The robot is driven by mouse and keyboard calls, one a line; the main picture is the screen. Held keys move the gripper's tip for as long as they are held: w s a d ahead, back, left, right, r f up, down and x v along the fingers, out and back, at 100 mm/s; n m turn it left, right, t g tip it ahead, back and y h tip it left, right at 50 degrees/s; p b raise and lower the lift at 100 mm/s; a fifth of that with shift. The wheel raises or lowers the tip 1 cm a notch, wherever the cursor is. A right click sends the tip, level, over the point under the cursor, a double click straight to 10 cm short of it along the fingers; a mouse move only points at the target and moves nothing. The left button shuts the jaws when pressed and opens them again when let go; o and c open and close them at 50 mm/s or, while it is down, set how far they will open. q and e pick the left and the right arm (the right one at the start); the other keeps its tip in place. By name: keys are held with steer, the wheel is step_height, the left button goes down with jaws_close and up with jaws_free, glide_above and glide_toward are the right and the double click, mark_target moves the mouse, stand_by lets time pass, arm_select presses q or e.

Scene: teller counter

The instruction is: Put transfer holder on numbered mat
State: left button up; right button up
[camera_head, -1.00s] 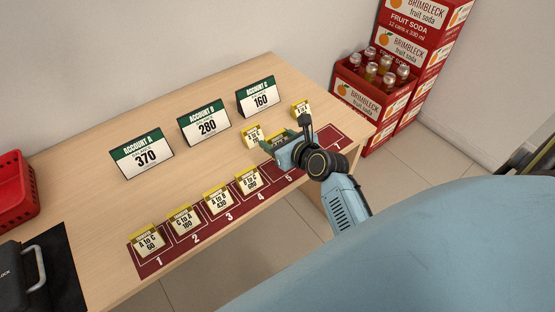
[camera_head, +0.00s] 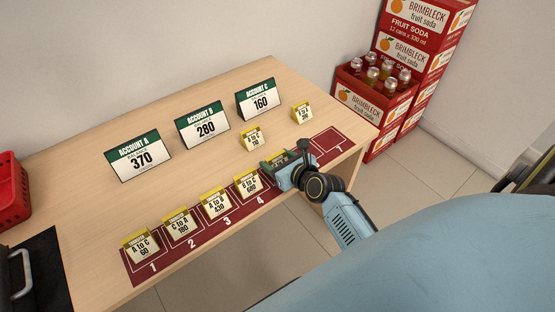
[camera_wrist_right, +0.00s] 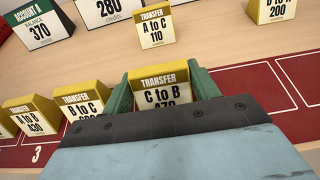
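The numbered mat (camera_head: 328,142) is a long dark red strip along the counter's front edge. Holders with yellow tops stand on spaces 1 to 4: A to C 60 (camera_head: 141,248), C to A 180 (camera_head: 180,228), A to B 430 (camera_head: 216,204) and B to C (camera_head: 247,185). My right gripper (camera_head: 278,164) is at the mat, just right of the B to C holder. In the wrist view its green fingers are on both sides of the C to B transfer holder (camera_wrist_right: 160,92), which is upright; its base is hidden. My left gripper is not in view.
Account signs A (camera_head: 140,157), B (camera_head: 203,126) and C (camera_head: 258,100) stand further back. The mat's right end is bare. A red basket (camera_head: 12,195) is at left.

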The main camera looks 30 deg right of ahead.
steer(key=o, duration=0.4)
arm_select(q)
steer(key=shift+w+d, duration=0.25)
arm_select(e)
steer(key=shift+s+r, duration=0.1)
steer(key=shift+r, duration=0.15)
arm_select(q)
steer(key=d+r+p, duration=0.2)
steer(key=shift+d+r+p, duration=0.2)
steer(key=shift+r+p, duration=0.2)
arm_select(e)
steer(key=v, duration=1.1)
steer(key=shift+s+r, duration=0.1)
steer(key=shift+s, duration=0.3)
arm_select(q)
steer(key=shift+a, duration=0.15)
